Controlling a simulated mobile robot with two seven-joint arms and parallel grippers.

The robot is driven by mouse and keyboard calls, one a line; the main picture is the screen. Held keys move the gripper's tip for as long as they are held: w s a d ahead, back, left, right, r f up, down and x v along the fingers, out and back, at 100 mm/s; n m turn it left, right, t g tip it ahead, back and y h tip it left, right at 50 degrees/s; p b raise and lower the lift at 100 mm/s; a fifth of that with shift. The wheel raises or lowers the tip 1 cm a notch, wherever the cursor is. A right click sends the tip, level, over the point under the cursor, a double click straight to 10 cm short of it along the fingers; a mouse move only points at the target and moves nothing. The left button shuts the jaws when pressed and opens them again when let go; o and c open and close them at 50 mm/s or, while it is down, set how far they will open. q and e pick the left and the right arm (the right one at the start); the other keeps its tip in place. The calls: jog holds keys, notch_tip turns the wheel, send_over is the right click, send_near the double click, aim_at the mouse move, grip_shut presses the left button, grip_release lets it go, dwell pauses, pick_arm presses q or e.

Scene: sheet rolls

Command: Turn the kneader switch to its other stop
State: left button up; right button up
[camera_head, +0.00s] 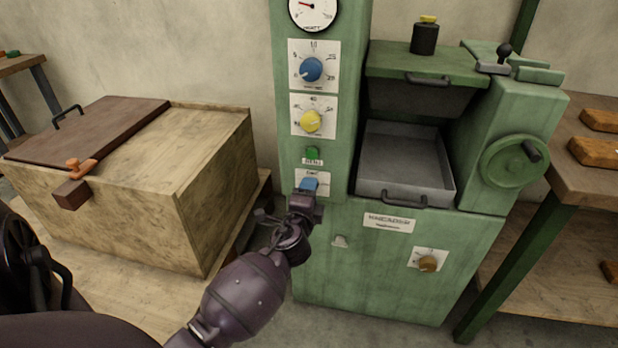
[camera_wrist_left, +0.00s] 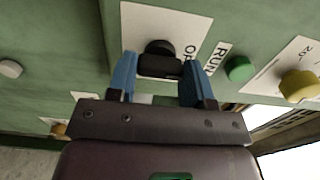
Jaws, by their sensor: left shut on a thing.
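The kneader switch (camera_wrist_left: 160,58) is a black knob on a white plate low on the green machine's control column. My left gripper (camera_head: 308,186) reaches up to this plate from the front. In the left wrist view its two blue fingers (camera_wrist_left: 160,78) stand either side of the black knob and are shut on it. The plate (camera_wrist_left: 190,22) bears letters that are partly cut off. In the head view the gripper hides the knob, so its exact angle is hard to tell. My right gripper is not in view.
A green button (camera_head: 313,154), a yellow knob (camera_head: 311,121) and a blue knob (camera_head: 312,69) sit above the switch. A grey tray (camera_head: 404,195) and a handwheel (camera_head: 513,160) are to the right. A wooden chest (camera_head: 215,150) stands close on the left.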

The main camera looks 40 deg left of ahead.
pick_arm(q)
jog(key=o, duration=0.9)
jog(key=shift+s, duration=0.1)
jog(key=v, duration=1)
jog(key=shift+s+d, duration=0.2)
jog(key=shift+s, duration=0.1)
